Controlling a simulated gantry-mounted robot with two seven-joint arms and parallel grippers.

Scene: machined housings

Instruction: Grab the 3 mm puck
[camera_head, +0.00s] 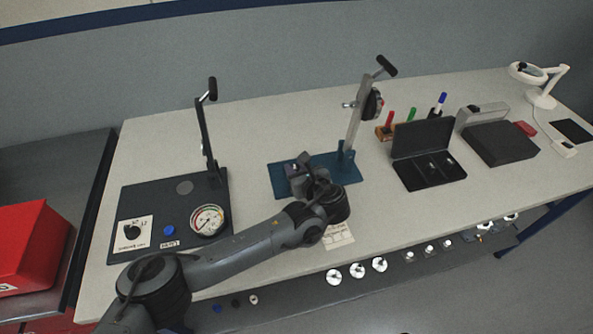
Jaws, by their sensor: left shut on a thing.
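My left gripper (297,172) reaches in over the teal base plate (318,162) of the middle fixture. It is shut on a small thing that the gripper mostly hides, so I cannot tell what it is. My right gripper is not in view.
The dark plate (140,200) carries a dial gauge (207,220), a knob and a lever post. An open black case (428,172), a grey box (500,143) and a magnifier lamp (541,97) stand to the right. Round metal parts (357,270) line the lower shelf.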

